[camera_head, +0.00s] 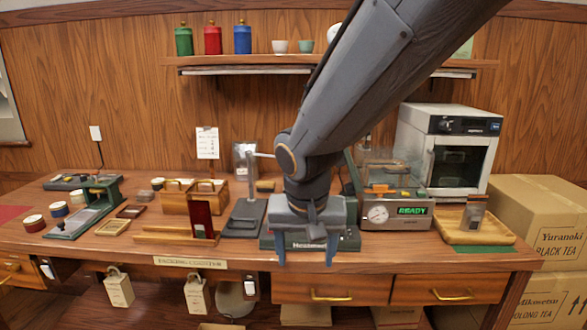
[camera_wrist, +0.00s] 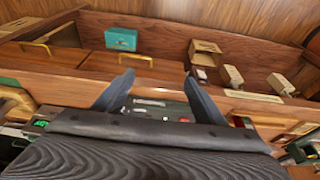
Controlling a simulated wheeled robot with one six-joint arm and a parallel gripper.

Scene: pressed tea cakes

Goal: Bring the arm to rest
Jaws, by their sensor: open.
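My gripper (camera_head: 305,262) hangs from the arm that comes down from the top right in the head view. It is in front of the green-based device (camera_head: 345,240) near the counter's front edge. The two blue-grey fingers stand apart with nothing between them. In the wrist view the gripper (camera_wrist: 157,88) is also open and empty, and the drawer fronts and lower shelf show beyond its fingers. The arm hides part of the back wall and the counter behind it.
A machine with a READY display (camera_head: 413,211) and a wooden tray (camera_head: 462,234) stand to the right. A white oven (camera_head: 450,150) is behind them. Wooden boxes (camera_head: 190,195) and a green stand (camera_head: 100,190) are on the left. A wall shelf (camera_head: 230,61) is above. Cartons (camera_head: 545,220) stand right.

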